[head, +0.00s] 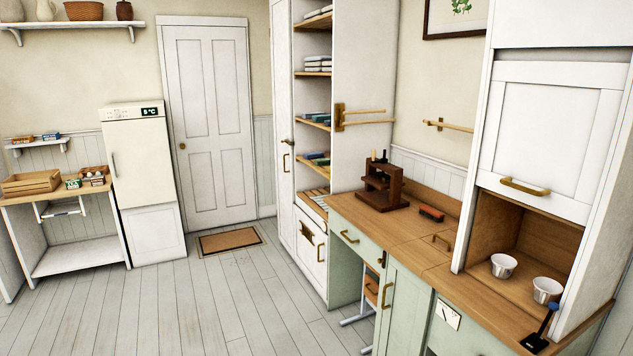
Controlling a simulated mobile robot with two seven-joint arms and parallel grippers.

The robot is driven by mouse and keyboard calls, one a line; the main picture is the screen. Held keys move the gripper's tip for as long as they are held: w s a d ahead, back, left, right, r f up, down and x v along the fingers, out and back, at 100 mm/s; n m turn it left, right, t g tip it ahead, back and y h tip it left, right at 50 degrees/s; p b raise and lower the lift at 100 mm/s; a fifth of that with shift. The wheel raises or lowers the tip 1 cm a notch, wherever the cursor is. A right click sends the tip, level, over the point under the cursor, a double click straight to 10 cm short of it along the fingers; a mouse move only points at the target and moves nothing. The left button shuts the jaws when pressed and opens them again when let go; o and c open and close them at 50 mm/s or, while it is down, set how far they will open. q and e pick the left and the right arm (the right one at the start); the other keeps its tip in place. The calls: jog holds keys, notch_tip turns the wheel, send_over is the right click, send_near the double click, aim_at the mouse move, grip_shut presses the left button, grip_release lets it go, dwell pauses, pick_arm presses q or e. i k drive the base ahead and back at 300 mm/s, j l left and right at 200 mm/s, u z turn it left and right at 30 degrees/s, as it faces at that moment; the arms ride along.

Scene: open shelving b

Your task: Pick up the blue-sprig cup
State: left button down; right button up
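Two small white cups stand in the open niche of the tall white cabinet at the right. One cup (503,266) is further back and to the left; the other cup (547,291) is nearer the front right. Both have faint markings on their sides, too small to tell which has the blue sprig. Both seem upright and apart from each other. Neither of my grippers is in view.
The niche has a raised white door (549,132) with a brass handle above it. A black item with a blue end (540,339) stands on the wooden counter (432,257) in front. A dark wooden stand (381,189) and red-brown brush (431,213) sit further back. The floor (222,300) is clear.

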aim_at(501, 269)
jog(key=k+z, duration=0.2)
jog(key=z, duration=1.05)
